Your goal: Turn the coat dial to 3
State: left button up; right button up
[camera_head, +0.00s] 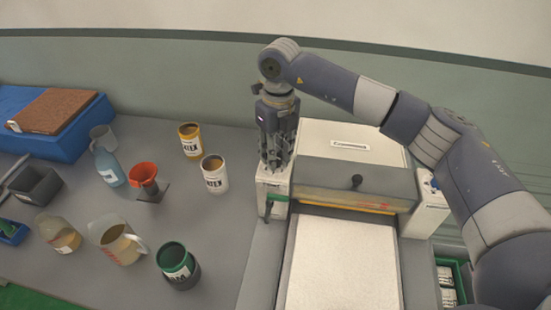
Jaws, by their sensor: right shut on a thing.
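My right arm comes in from the right and its gripper (276,166) points straight down. It is shut at the top of the white left housing (268,190) of the coating machine (345,180). The coat dial is hidden behind the fingers there, so its number and pointer cannot be read. A small blue part (434,184) shows on top of the right housing (428,205). My left gripper is not in view.
A white sheet or bed (343,265) lies in front of the machine. On the grey table (215,250) at left stand a yellow can (190,140), a white can (214,175), a green can (177,265), jugs (118,240), a blue bottle (108,167) and an orange funnel (143,173).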

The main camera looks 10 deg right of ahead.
aim_at(278, 157)
jog(key=m+b, duration=0.4)
jog(key=m, duration=0.2)
jog(key=m+b, duration=0.2)
jog(key=m, duration=0.1)
jog(key=shift+m, duration=0.3)
jog(key=shift+r+m+t+b, duration=0.1)
jog(key=shift+m+t+b, duration=0.2)
jog(key=shift+m+b, duration=0.55)
jog(key=shift+m, duration=0.35)
jog(key=o, duration=1)
jog(key=shift+o, duration=0.2)
notch_tip(278, 157, up, 12)
jog(key=shift+s+d, duration=0.15)
jog(key=shift+d, duration=0.15)
